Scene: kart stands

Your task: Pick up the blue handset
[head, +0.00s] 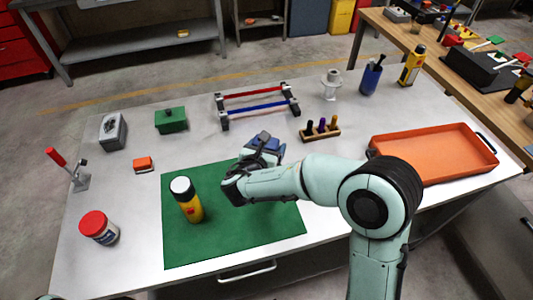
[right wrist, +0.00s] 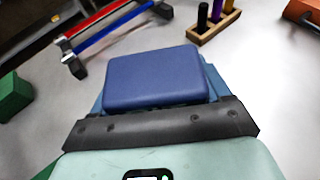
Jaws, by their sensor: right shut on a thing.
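The blue handset (head: 262,141) is at the far edge of the green mat (head: 185,250) in the head view, partly hidden by my right gripper (head: 258,157). In the right wrist view the blue handset (right wrist: 155,78) fills the middle, just beyond the dark edge of my gripper. My right gripper is shut on it. The fingertips are mostly hidden, and I cannot tell whether the handset touches the table. My left gripper is out of view.
Behind are a rack with red and blue bars (head: 256,105) and a wooden peg holder (head: 320,134). An orange tray (head: 433,152) lies to the right.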

